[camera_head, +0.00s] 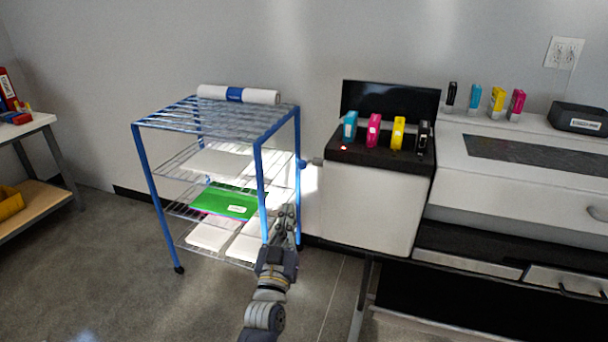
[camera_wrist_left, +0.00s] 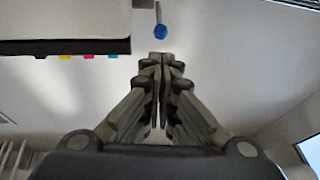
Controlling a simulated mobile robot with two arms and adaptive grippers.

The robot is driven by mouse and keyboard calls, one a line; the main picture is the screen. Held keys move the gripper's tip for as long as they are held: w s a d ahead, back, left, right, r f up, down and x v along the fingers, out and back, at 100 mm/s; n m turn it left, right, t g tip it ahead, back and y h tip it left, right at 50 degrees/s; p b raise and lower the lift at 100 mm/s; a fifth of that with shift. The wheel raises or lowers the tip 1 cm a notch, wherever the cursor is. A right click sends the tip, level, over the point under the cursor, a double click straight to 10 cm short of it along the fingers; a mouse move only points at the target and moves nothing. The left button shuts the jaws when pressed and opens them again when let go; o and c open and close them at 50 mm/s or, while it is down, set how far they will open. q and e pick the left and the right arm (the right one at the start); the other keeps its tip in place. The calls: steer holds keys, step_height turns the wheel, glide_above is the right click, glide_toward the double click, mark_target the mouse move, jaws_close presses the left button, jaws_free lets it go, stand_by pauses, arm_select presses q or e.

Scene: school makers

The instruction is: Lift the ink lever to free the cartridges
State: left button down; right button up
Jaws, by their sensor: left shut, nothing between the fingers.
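The ink lever (camera_head: 313,161) sticks out to the left from the side of the black-topped ink bay (camera_head: 375,157). Its blue knob (camera_head: 302,164) also shows in the left wrist view (camera_wrist_left: 160,32), just beyond my fingertips and apart from them. Cyan (camera_head: 350,127), magenta (camera_head: 373,130), yellow (camera_head: 398,133) and black (camera_head: 423,138) cartridges stand in the bay under its raised dark lid (camera_head: 390,101). A small red light (camera_head: 343,148) shows at the bay's front left. My left gripper (camera_head: 286,212) is shut and empty, below the knob. My right gripper is not in view.
A blue-framed wire rack (camera_head: 150,180) with paper and a white roll (camera_head: 215,92) stands left of the bay, close to my left gripper. A narrow gap separates rack and bay.

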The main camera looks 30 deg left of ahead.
arm_select(q)
steer(key=p+x, duration=0.2)
steer(key=x, duration=1.2)
steer(key=shift+d, duration=0.1)
